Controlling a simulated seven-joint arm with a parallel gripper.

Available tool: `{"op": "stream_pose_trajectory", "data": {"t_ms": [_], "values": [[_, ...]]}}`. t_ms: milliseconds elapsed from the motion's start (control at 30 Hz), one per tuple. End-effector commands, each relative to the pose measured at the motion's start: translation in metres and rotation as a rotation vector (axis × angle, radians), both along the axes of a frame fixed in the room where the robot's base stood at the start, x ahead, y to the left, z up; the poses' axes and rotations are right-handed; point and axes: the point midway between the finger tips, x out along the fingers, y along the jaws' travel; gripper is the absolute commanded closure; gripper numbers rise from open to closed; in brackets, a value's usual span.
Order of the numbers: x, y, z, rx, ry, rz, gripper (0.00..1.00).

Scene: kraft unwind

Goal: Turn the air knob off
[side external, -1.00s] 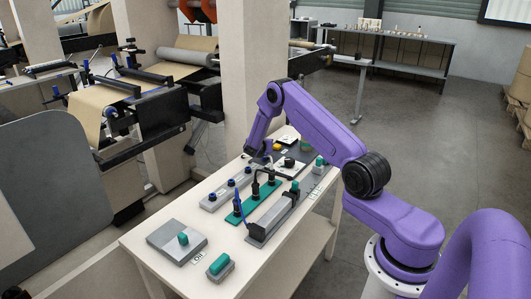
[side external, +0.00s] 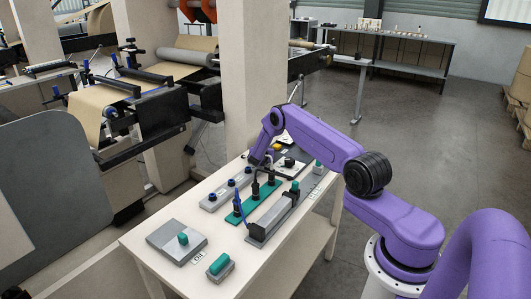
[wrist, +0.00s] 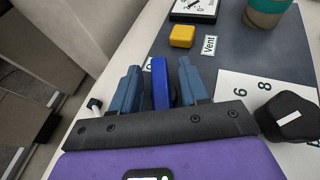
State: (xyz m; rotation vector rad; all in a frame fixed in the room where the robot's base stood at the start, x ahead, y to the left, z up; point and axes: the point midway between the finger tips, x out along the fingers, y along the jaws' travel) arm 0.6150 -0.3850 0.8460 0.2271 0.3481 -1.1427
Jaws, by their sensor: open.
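A blue handle-like piece (wrist: 160,84) stands between the two blue-grey fingers of my gripper (wrist: 158,90) in the wrist view. The fingers are open, one on each side of it. I cannot tell whether they touch it, or whether it is the air knob. In the side view my gripper (side external: 257,160) is low over the far part of the table, by the end of a grey rail with blue knobs (side external: 230,184). A black dial knob (wrist: 288,115) with a white mark sits on a numbered white plate, right of the fingers; it also shows in the side view (side external: 289,162).
A yellow block (wrist: 182,36), a "Vent" label (wrist: 210,45) and a teal cup (wrist: 266,10) lie beyond the fingers.

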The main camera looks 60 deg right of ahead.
Motion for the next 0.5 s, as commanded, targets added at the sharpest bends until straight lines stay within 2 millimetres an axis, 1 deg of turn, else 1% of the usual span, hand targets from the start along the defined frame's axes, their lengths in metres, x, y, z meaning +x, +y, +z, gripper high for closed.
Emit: {"op": "stream_pose_trajectory", "data": {"t_ms": [133, 167, 200, 267, 300, 500], "values": [[-0.0002, -0.0001, 0.0001, 0.0, 0.0, -0.001, 0.55], [-0.0002, -0.0001, 0.0001, 0.0, 0.0, 0.0, 0.65], [-0.0002, 0.0, 0.0001, 0.0, 0.0, 0.0, 0.78], [-0.0001, 0.0, 0.0001, 0.0, 0.0, 0.0, 0.98], [-0.0001, 0.0001, 0.0003, 0.0, 0.0, 0.0, 1.0], [0.0004, 0.0001, 0.0005, -0.001, -0.003, -0.014, 1.0]]}}
